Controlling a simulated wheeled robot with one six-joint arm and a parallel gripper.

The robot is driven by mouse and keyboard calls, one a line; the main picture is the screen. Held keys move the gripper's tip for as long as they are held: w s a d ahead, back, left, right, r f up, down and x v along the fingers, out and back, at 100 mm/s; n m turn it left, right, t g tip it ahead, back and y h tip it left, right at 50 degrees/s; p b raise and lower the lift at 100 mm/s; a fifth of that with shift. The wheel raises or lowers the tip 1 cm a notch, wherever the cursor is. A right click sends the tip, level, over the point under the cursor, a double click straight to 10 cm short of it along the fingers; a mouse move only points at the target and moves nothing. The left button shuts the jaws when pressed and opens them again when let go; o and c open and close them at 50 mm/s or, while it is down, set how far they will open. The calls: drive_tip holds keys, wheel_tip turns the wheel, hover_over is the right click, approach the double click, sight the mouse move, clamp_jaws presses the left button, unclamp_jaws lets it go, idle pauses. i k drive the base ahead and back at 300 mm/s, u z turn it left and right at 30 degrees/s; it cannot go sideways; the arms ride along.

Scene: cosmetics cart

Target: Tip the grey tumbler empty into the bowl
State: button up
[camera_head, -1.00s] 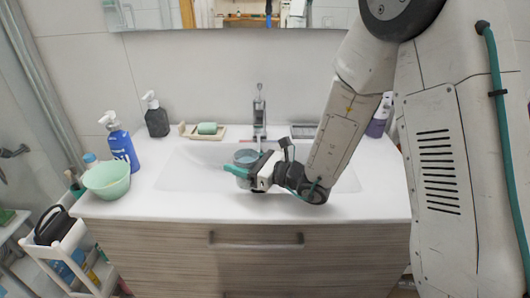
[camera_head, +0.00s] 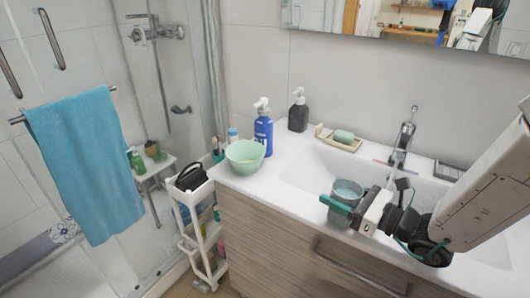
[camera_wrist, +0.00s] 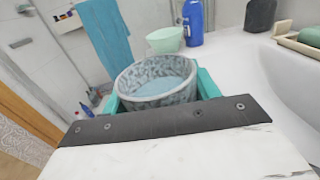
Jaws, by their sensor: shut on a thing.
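The grey tumbler (camera_head: 345,191) is upright between the green fingers of my gripper (camera_head: 338,206), over the front part of the sink. In the wrist view the tumbler (camera_wrist: 158,78) shows a mottled grey wall and pale blue contents inside. My gripper (camera_wrist: 160,100) is shut on it, with a finger on each side. The mint-green bowl (camera_head: 243,157) stands on the left end of the counter, to the left of the tumbler and apart from it. The bowl (camera_wrist: 165,39) also shows beyond the tumbler in the wrist view.
A blue pump bottle (camera_head: 263,132) stands just behind the bowl, with a dark pump bottle (camera_head: 298,112) further right. A soap dish (camera_head: 338,139) and the faucet (camera_head: 403,140) are at the back. A white cart (camera_head: 195,213) stands left of the counter. Counter between bowl and tumbler is clear.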

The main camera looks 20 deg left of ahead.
sight(246, 157)
drive_tip(key=z, duration=2.25)
drive_tip(key=k, duration=1.7)
drive_tip(key=u, duration=2.1)
drive_tip(key=i, duration=0.3)
drive_tip(key=z, duration=0.1)
